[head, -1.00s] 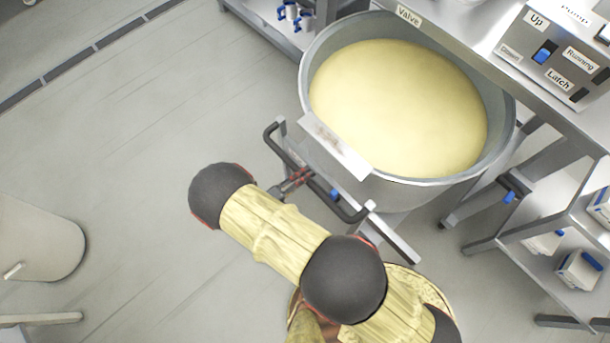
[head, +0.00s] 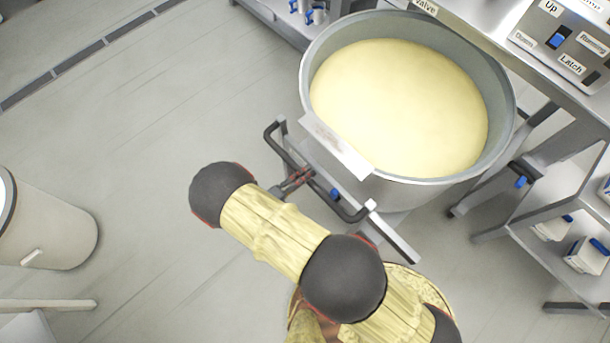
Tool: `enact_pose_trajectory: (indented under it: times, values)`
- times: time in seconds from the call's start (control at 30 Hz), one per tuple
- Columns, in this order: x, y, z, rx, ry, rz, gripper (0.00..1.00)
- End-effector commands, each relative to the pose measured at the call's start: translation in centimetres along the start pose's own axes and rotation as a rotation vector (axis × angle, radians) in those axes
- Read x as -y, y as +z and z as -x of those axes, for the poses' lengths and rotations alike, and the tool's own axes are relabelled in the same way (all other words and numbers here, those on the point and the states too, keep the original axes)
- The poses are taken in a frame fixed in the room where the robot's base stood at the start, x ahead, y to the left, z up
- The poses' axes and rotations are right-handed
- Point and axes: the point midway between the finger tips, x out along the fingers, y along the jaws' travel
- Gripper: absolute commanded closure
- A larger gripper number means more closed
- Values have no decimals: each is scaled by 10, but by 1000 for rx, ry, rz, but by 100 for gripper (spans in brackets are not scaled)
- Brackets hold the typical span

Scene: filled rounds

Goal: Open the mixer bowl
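The mixer bowl (head: 312,105) is a large round steel bowl filled with pale yellow dough or batter, and it fills the upper middle of the head view. A dark bar handle (head: 352,213) runs along its near left side, on a metal frame below a light plate (head: 336,146). My gripper (head: 299,178) is at the middle of this bar, and its fingers appear closed around it. The fingers are small here and the wrist partly covers them. A small blue part (head: 335,194) sits just right of the gripper.
A control panel (head: 560,40) with labelled switches stands at the upper right on a steel bench. Shelves (head: 560,215) with small boxes are at the right. A pale bin (head: 50,225) stands at the left. The floor (head: 130,130) between bin and bowl is clear.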

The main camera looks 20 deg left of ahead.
Motion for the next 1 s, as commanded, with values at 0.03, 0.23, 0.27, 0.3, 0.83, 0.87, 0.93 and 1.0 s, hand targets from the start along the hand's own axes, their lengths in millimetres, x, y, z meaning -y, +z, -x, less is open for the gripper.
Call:
enact_pose_trajectory:
  times: [0.03,0.23,0.27,0.3,0.83,0.87,0.93,1.0]
  values:
    - [-1,-1,0,-1,0,2,77]
    - [0,0,0,0,-1,1,66]
    - [0,0,0,0,-1,0,64]
    - [0,0,0,0,-2,0,63]
    - [27,1,6,1,-2,-4,63]
    - [32,1,7,1,-2,-4,63]
    - [46,2,10,0,-4,-5,59]
    - [60,2,12,0,-6,-6,43]
